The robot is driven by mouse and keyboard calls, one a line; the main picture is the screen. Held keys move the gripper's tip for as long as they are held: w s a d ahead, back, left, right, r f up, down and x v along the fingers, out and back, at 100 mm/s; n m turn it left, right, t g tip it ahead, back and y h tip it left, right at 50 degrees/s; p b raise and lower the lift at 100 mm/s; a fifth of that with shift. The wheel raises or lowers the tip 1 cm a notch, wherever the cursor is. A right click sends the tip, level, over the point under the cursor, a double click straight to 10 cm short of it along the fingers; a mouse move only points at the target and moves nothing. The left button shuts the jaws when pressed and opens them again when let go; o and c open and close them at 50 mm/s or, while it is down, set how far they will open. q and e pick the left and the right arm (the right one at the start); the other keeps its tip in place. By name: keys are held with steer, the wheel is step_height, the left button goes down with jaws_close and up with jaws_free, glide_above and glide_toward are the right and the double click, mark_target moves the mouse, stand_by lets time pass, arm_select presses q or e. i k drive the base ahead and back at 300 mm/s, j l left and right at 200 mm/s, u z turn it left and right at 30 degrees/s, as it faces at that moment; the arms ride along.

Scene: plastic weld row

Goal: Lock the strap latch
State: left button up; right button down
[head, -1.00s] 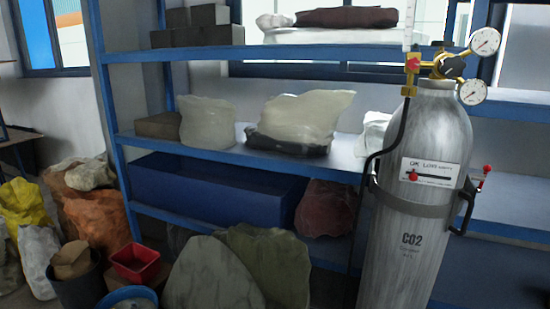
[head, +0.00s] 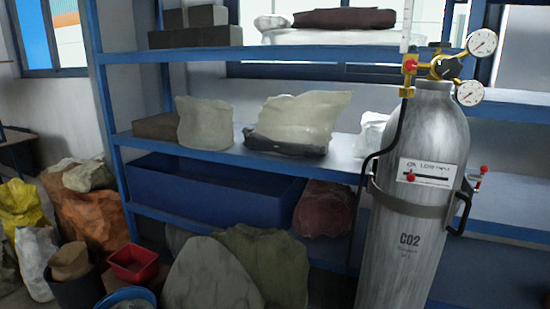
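A grey strap (head: 408,203) runs around a tall silver CO2 cylinder (head: 408,250) at the right of the head view. A dark latch handle (head: 461,212) stands at the strap's right end. A small red-knobbed part (head: 481,176) sits just above it. A white label plate (head: 428,172) with a dark slot and a red knob (head: 410,178) is on the cylinder's front above the strap; its small print is too blurred to read. I cannot tell whether the latch is locked. Neither of my grippers shows in the view.
A brass regulator (head: 446,67) with two gauges tops the cylinder, and a black hose (head: 384,150) hangs at its left. Blue shelves (head: 250,160) stand behind. Sacks (head: 95,220), a red tub (head: 133,262) and a grey slab (head: 212,278) fill the floor at left.

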mark_target(484, 170)
steer(key=z, duration=1.25)
steer(key=i+l, duration=0.25)
steer(key=l, duration=0.2)
steer(key=i+l, duration=0.25)
steer(key=l, duration=0.2)
steer(key=i+l, duration=0.25)
steer(key=l, duration=0.25)
steer(key=i+l+z, duration=0.1)
steer(key=i+l, duration=0.15)
steer(key=l, duration=0.2)
steer(key=i+l, duration=0.3)
steer(key=l, duration=0.15)
